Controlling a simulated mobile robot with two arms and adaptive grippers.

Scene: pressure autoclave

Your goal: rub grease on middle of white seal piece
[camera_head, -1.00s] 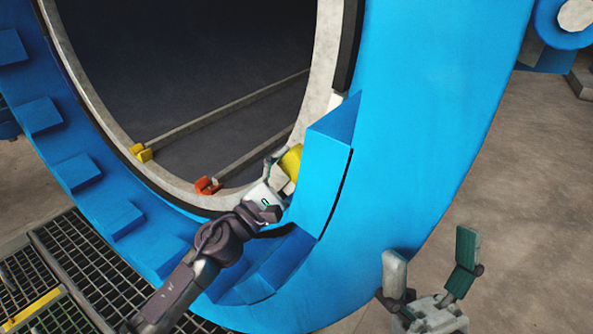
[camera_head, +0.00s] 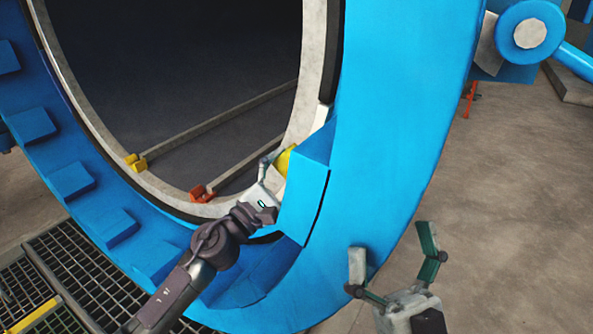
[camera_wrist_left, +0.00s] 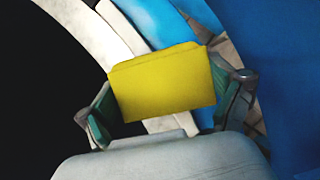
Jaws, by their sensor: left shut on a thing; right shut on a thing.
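The white seal piece, as far as I can tell, is the pale ring (camera_head: 312,60) lining the dark round opening; it also shows as a pale band in the left wrist view (camera_wrist_left: 82,20). My left gripper (camera_head: 277,165) is at the opening's lower right edge, partly behind a blue block. In the left wrist view my left gripper (camera_wrist_left: 165,95) is shut on a yellow block (camera_wrist_left: 162,85), which lies in front of the pale bands. Contact with the ring cannot be told. My right gripper (camera_head: 394,255) is low at right, fingers spread, nothing visible between them.
The large blue ring (camera_head: 395,100) with several blue blocks (camera_head: 305,195) surrounds the opening. An orange piece (camera_head: 200,194) and a small yellow piece (camera_head: 135,162) sit on its lower rim. Metal grating (camera_head: 85,265) lies at lower left; bare floor (camera_head: 520,200) is at right.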

